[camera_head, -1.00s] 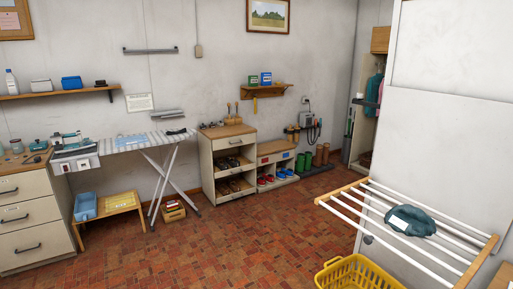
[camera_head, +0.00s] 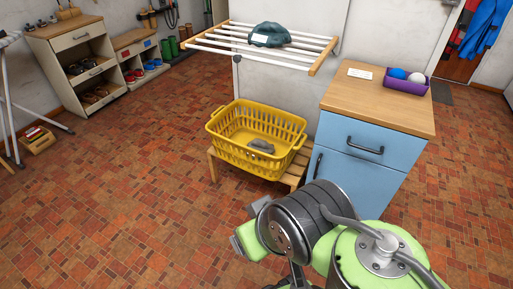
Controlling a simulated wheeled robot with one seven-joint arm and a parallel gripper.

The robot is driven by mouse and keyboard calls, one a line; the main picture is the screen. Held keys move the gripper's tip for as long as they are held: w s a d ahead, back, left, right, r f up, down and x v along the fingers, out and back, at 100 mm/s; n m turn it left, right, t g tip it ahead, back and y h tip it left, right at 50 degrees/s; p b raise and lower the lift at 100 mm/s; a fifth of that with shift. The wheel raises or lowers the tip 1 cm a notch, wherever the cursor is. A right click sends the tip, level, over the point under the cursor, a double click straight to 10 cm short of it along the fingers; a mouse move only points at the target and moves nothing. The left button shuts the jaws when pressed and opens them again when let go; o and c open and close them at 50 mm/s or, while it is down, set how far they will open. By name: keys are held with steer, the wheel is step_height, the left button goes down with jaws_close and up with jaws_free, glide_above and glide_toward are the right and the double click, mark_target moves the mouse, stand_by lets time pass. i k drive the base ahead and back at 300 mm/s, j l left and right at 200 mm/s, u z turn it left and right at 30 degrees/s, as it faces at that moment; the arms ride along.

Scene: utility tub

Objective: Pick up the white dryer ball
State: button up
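The white dryer ball (camera_head: 417,78) sits in a small purple bin (camera_head: 405,86) on the wooden top of a blue cabinet (camera_head: 370,140), at the upper right. A blue ball (camera_head: 397,73) is beside it on the left in the same bin. The bin's front wall hides the lower part of both balls. My arm, green and dark grey, is folded at the bottom right, in front of the cabinet. I cannot make out my gripper's fingers in this view.
A yellow laundry basket (camera_head: 257,150) with a grey cloth (camera_head: 261,146) stands on a low wooden stand left of the cabinet. A drying rack (camera_head: 255,45) holding a dark green cloth (camera_head: 270,36) juts out above it. The brick floor (camera_head: 120,190) at left is clear.

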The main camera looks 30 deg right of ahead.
mark_target(417, 78)
steer(key=z, duration=2.2)
steer(key=i+l+u, duration=0.25)
steer(key=u, duration=0.25)
